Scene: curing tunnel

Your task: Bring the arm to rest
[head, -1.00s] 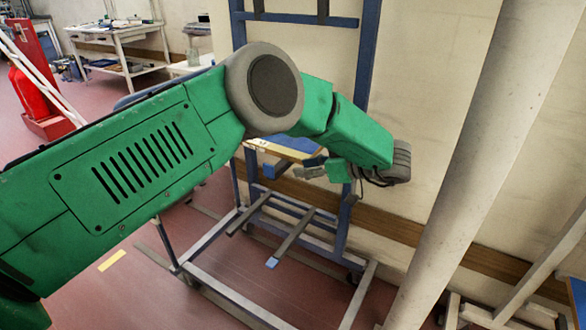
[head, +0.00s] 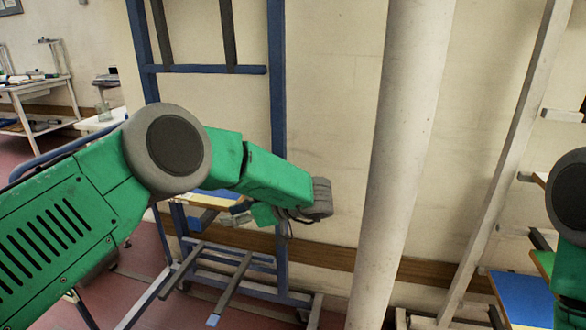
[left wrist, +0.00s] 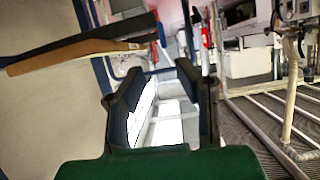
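My left arm comes in from the left in the head view, bent at a large grey joint, with its wrist in front of the blue frame rack. My left gripper (head: 238,217) is small and partly hidden there, close to a blue board with a wooden edge (head: 212,198) on the rack. In the left wrist view its two dark fingers (left wrist: 168,100) stand apart with nothing between them. Part of my right arm shows at the right edge of the head view; its gripper cannot be made out.
The blue rack (head: 278,120) stands against the beige wall. A thick pale column (head: 400,150) rises right of it. A pale slanted frame (head: 505,160) and a blue panel (head: 522,298) lie further right. A white workbench (head: 35,100) stands far left.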

